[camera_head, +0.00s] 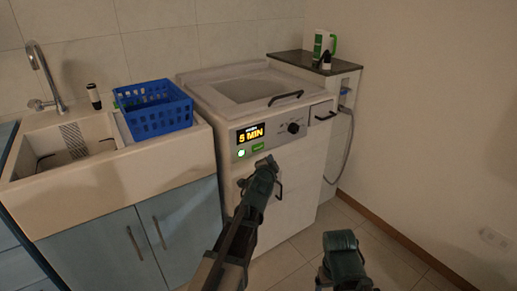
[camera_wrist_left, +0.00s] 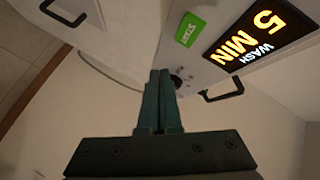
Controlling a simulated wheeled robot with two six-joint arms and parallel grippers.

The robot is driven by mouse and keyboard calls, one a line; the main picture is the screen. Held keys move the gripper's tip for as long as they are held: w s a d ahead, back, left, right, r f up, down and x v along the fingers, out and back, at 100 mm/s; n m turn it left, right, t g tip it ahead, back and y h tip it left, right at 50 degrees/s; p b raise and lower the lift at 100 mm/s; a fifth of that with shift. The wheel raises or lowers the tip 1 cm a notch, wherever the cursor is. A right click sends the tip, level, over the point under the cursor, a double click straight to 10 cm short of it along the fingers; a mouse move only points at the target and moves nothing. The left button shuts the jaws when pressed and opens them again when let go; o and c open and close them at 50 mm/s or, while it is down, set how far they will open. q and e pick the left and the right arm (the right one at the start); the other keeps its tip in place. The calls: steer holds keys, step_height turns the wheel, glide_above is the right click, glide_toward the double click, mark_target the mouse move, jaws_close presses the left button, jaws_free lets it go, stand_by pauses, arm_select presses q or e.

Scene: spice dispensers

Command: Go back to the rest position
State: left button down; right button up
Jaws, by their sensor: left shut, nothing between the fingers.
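My left gripper (camera_head: 268,163) is shut and empty in front of the control panel of the white washing machine (camera_head: 205,97). In the left wrist view its two fingers (camera_wrist_left: 160,74) lie together. The panel's display (camera_head: 251,132) reads 5 MIN, and in the wrist view the display (camera_wrist_left: 258,32) reads WASH 5 MIN. A green START button (camera_wrist_left: 189,30) sits beside the display, apart from the fingertips in the picture. Part of my right arm's end (camera_head: 343,252) shows low in the head view, and its fingers cannot be made out.
A sink (camera_head: 60,205) with a tap and a blue basket (camera_head: 155,110) stands left of the machine. A dark-topped side unit (camera_head: 300,60) holding a green and white bottle (camera_head: 321,45) stands at the right. Handles (camera_head: 285,97) stick out from the machine. The floor at right is clear.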

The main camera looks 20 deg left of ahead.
arm_select(q)
steer(key=shift+f, duration=0.1)
stand_by(0.6)
steer(key=s+d+f+n+g+h, duration=0.1)
steer(key=s+d+f+n+g, duration=0.3)
steer(key=s+d+f+g, duration=0.7)
steer(key=s+d+f+n+g, duration=0.1)
steer(key=s+d+f+g, duration=0.15)
steer(key=s, duration=0.85)
steer(key=s+d+f+n+g, duration=0.1)
steer(key=s+d+f, duration=0.15)
steer(key=s, duration=0.85)
step_height(320, 180, up, 28)
steer(key=s+p, duration=0.1)
steer(key=p, duration=2.7)
steer(key=shift+g+p, duration=0.3)
steer(key=shift+g, duration=0.15)
